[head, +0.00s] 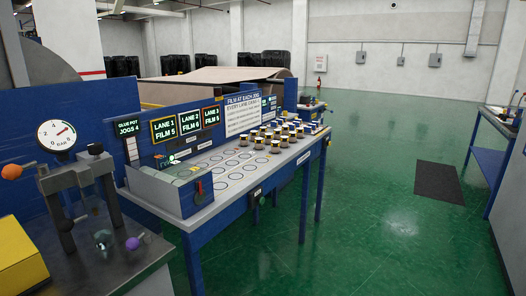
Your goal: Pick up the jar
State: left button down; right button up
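Several small jars (275,141) stand upright in rows on the right part of the blue-framed table's top. They have amber or brown sides, and dark and white show at their tops. One jar (254,148) stands at the left end of the group. A small clear, glass-like object (103,239) is on the grey bench at the lower left; I cannot tell whether it is a jar. Neither of my grippers is in view, and nothing touches the jars.
The blue table (225,216) has printed circles left of the jars and lit signs (190,124) behind. A gauge press (82,190), purple knob (132,243) and yellow box (20,262) are at left. Green floor (370,235) is open at right, with a dark mat (439,182).

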aim_at(101, 232)
jog(key=i, duration=0.3)
jog(key=i+u, duration=0.15)
jog(key=u, duration=0.25)
jog(key=i+u, duration=0.1)
jog(key=u, duration=0.35)
